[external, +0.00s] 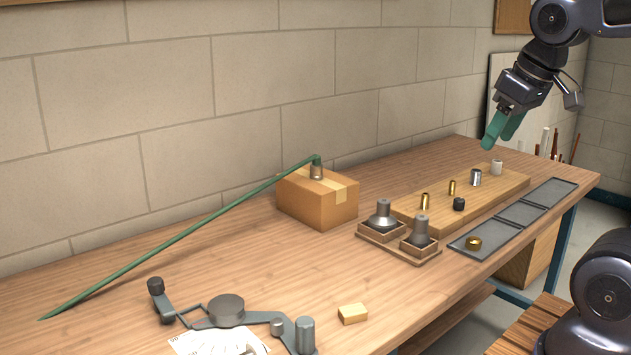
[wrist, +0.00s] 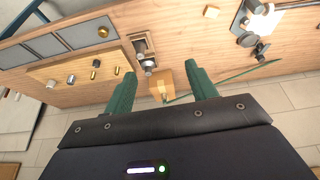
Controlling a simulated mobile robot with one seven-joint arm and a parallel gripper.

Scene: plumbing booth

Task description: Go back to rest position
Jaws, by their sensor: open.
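My gripper (external: 503,128) has green fingers and hangs in the air above the far right end of the wooden workbench (external: 190,268). It is apart from everything on the bench. In the wrist view the two green fingers (wrist: 162,88) are spread wide with nothing held between them. The cardboard box and the bench show beyond them.
A cardboard box (external: 315,200) carries a metal fitting with a long green rod leaning to the bench. A wooden board (external: 440,222) holds several fittings. Nearby are a two-part wooden holder (external: 392,250), dark trays (external: 515,215), a metal bending tool (external: 225,310) and a yellow block (external: 352,313).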

